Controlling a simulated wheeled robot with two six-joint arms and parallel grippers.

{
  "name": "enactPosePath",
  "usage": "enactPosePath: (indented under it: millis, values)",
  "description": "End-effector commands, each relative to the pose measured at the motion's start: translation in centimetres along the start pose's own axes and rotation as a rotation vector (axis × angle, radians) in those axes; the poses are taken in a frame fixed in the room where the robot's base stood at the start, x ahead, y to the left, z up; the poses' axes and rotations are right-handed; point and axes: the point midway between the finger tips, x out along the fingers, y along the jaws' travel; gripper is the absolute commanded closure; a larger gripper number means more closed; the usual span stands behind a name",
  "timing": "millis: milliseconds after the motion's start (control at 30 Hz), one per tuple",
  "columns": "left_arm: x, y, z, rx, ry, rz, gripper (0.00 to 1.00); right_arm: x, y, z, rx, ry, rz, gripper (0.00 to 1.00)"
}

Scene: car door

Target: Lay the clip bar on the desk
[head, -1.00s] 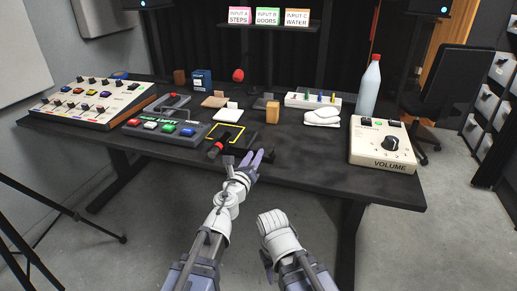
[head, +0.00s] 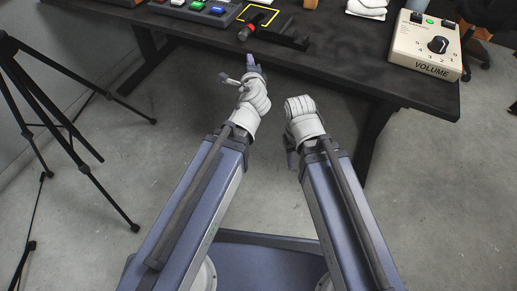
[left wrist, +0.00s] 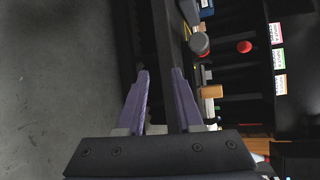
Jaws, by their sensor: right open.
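A dark bar-like piece (head: 283,37) with a small upright end lies on the desk (head: 350,50) near its front edge in the head view; I take it for the clip bar, though its black on black makes its shape hard to read. My left gripper (head: 242,72) is in front of and below the desk edge, apart from the bar. In the left wrist view its two purple fingers (left wrist: 161,75) stand apart with nothing between them. My right gripper (head: 300,112) is lower right of it, away from the desk; its fingertips are mostly hidden, and I see nothing held.
A red-ended cylinder (head: 246,31) lies beside the bar, near a yellow-outlined square (head: 262,15). The button panel (head: 195,10) is at left and the volume box (head: 427,46) at right. A tripod (head: 60,110) stands at left. The desk front between bar and volume box is clear.

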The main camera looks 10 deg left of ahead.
Motion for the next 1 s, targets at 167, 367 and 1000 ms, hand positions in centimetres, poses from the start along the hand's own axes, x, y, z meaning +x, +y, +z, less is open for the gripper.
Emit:
enactPosePath:
  millis: [167,367,1000]
  values:
    - [-3.3,10.1,0.1,-0.526,-0.194,0.452,0.65,0.0,0.0,0.0,0.000,0.000,0.000,0.50]
    - [-11.0,18.1,-2.9,-0.864,-0.433,0.911,0.65,0.0,0.0,0.0,0.000,0.000,0.000,0.50]
    - [-17.7,20.9,-5.2,-0.973,-0.617,1.207,0.65,0.0,0.0,0.0,0.000,0.000,0.000,0.50]
